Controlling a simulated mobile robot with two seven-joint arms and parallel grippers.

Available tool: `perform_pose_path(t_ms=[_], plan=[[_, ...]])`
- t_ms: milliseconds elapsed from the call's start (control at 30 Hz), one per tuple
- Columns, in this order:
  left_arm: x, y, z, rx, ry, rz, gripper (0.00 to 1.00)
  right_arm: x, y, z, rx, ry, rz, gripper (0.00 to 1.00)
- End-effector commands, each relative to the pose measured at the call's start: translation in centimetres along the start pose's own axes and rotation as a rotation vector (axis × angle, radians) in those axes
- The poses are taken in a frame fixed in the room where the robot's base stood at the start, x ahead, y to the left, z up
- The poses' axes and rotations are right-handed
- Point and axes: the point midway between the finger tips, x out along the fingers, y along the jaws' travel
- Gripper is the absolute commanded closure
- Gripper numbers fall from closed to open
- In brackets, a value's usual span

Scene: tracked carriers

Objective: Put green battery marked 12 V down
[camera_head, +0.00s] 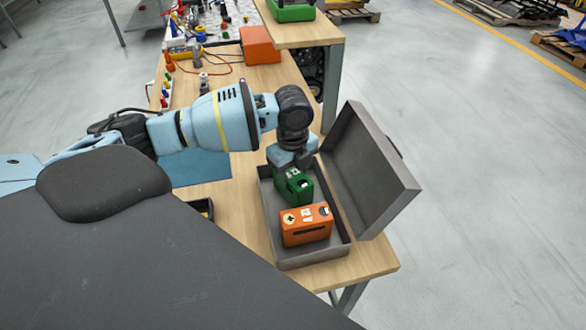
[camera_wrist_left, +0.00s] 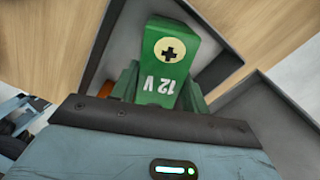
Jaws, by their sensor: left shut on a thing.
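The green battery marked 12 V (camera_head: 299,190) is at the far part of an open grey case (camera_head: 283,261). In the left wrist view the battery (camera_wrist_left: 168,62) shows its round plus mark and "12 V" label. My left gripper (camera_head: 290,165) is shut on the green battery from above. I cannot tell whether the battery touches the case floor. An orange battery (camera_head: 306,225) sits in the near part of the same case. My right gripper is not in view.
The case's lid (camera_head: 366,165) stands open on the right, close to my left gripper. The case is on a wooden table (camera_head: 372,259). A blue mat (camera_head: 195,168) lies left of it. An orange box (camera_head: 260,45) and several tools are farther back.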

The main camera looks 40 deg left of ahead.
Motion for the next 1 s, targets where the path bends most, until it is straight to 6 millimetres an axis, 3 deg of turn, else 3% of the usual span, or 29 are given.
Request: perform_pose_path(t_ms=[267, 300, 467, 800, 1000], plan=[[-0.1, -0.2, 0.0, 0.000, 0.000, -0.007, 1.00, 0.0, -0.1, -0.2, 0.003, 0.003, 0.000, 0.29], [0.1, -0.1, 0.0, 0.000, 0.000, -0.002, 0.53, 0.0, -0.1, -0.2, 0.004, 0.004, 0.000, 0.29], [0.1, 0.0, 0.0, 0.000, 0.000, -0.002, 0.33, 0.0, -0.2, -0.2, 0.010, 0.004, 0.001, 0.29], [-0.1, 0.0, 0.0, 0.000, -0.001, -0.002, 0.33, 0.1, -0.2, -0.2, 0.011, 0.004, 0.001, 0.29], [-2.8, -0.2, 0.1, 0.000, -0.001, -0.007, 0.33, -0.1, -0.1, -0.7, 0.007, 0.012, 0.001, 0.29]])
